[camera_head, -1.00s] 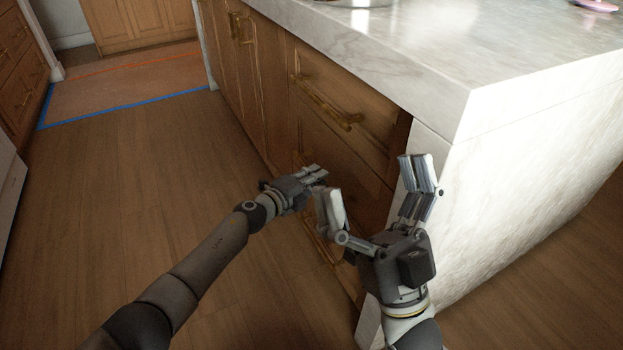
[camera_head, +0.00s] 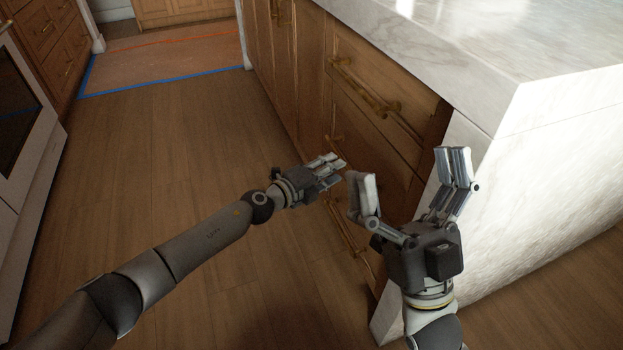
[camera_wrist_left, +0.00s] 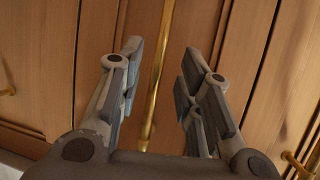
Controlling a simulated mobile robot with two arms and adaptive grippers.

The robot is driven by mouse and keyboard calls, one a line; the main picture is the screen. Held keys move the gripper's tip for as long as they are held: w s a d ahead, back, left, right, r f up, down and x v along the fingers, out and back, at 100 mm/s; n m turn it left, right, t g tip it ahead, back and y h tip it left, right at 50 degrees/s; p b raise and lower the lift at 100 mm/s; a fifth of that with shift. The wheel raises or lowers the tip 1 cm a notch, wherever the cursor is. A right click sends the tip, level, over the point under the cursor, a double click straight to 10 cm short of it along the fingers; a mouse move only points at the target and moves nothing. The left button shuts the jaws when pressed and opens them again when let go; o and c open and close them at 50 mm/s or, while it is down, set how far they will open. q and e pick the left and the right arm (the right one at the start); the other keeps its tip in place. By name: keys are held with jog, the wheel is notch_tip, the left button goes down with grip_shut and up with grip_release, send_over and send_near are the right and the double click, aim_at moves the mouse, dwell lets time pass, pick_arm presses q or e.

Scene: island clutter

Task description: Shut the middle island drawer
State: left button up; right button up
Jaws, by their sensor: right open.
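The island's middle drawer (camera_head: 375,146) is a wooden front below the top drawer (camera_head: 385,80). Its front looks about flush with its neighbours, though my grippers hide part of it. A bit of a brass handle shows just above my left gripper (camera_head: 338,166). That gripper is close in front of the drawers, with its fingers pointing at them. In the left wrist view its fingers (camera_wrist_left: 155,85) are spread, and a brass bar handle (camera_wrist_left: 157,70) shows between them, not gripped. My right gripper (camera_head: 408,185) is open and empty, upright near the island's corner.
The white marble countertop (camera_head: 470,55) overhangs the drawers, and its marble end panel (camera_head: 540,190) stands on the right. A lower brass handle (camera_head: 350,240) shows below the grippers. An oven (camera_head: 20,120) is at the left. The wooden floor (camera_head: 160,180) between is clear.

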pick_arm(q)
jog(key=v, duration=0.6)
jog(key=shift+s+a, duration=0.2)
jog(key=shift+s, duration=0.05)
